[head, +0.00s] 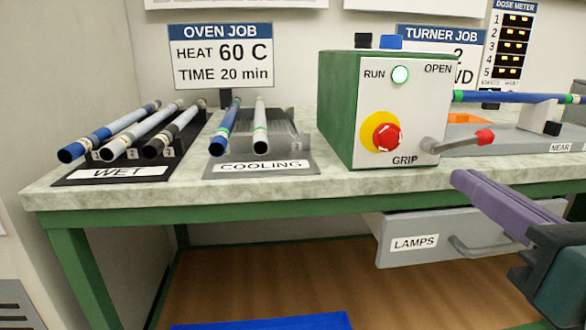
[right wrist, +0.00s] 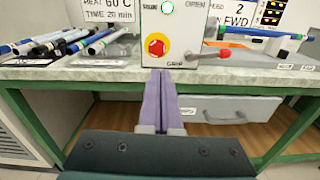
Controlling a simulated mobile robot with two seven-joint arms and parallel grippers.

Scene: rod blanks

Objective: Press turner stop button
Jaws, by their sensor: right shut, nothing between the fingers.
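The turner is a green box with a pale front panel (head: 365,103) on the bench. Its red stop button (head: 387,136) sits on a yellow disc, above the word GRIP. It also shows in the right wrist view as a red stop button (right wrist: 157,46). A round RUN light (head: 400,75) glows pale green above it. My right gripper (head: 462,178) has purple fingers, shut and empty, in front of the bench edge, lower right of the button and apart from it. In the right wrist view the fingertips (right wrist: 160,75) point toward the panel below the button. My left gripper is not in view.
A red-tipped lever (head: 484,137) sticks out right of the panel. A blue rod (head: 510,97) lies in the turner at right. The WET rack (head: 110,172) and COOLING rack (head: 261,167) hold rods at left. The LAMPS drawer (head: 440,237) hangs below the bench, slightly open.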

